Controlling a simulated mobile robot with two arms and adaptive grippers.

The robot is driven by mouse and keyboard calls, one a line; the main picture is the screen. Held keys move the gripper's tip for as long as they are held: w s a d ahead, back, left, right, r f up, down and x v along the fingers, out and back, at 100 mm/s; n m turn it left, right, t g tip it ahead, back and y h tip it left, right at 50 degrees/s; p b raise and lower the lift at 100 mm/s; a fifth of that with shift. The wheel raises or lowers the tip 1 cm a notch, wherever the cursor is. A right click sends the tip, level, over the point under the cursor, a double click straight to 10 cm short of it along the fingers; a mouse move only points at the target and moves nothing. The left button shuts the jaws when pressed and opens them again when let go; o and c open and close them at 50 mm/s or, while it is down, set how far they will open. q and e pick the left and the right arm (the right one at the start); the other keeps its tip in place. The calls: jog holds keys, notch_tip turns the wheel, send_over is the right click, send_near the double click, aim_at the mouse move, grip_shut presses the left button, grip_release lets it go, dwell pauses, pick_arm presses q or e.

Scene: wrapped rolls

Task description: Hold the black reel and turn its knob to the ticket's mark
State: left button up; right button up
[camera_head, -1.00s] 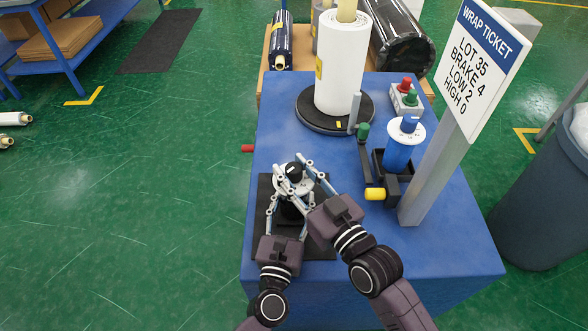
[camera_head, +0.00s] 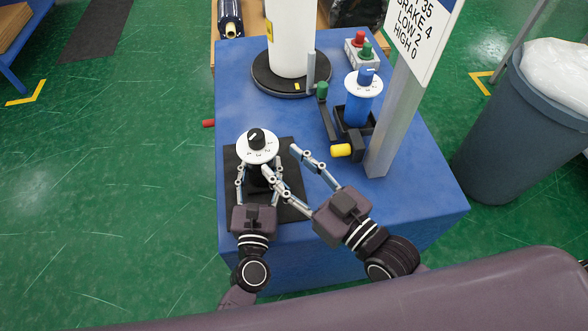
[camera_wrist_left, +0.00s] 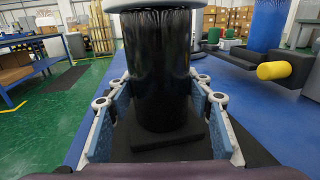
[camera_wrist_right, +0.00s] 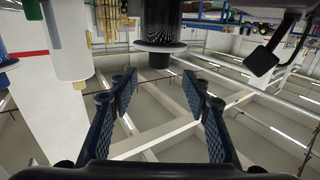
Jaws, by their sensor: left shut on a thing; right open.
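The black reel (camera_wrist_left: 157,70) stands upright on a black mat (camera_head: 287,210). A white numbered dial (camera_head: 243,152) and a black knob (camera_head: 257,139) with a pale mark top it; I cannot tell which number the mark meets. My left gripper (camera_head: 256,178) is shut around the reel's body below the dial, a finger on each side in the left wrist view. My right gripper (camera_head: 280,160) is open and empty, right of and below the knob. Its spread fingers show in the right wrist view (camera_wrist_right: 160,88).
Right of the reel stand a blue reel (camera_head: 357,108) with a white dial and an arm with a yellow end (camera_head: 341,150). A white roll (camera_head: 291,40) stands behind on a black turntable (camera_head: 262,84). A bin (camera_head: 510,130) stands right.

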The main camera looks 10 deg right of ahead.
pick_arm(q)
jog(key=shift+s+f, duration=0.15)
jog(key=shift+f, duration=0.15)
pick_arm(e)
jog(key=shift+v, duration=1.1)
pick_arm(q)
jog(key=o, duration=1.5)
jog(key=shift+o, duration=1.1)
jog(key=shift+r, duration=0.15)
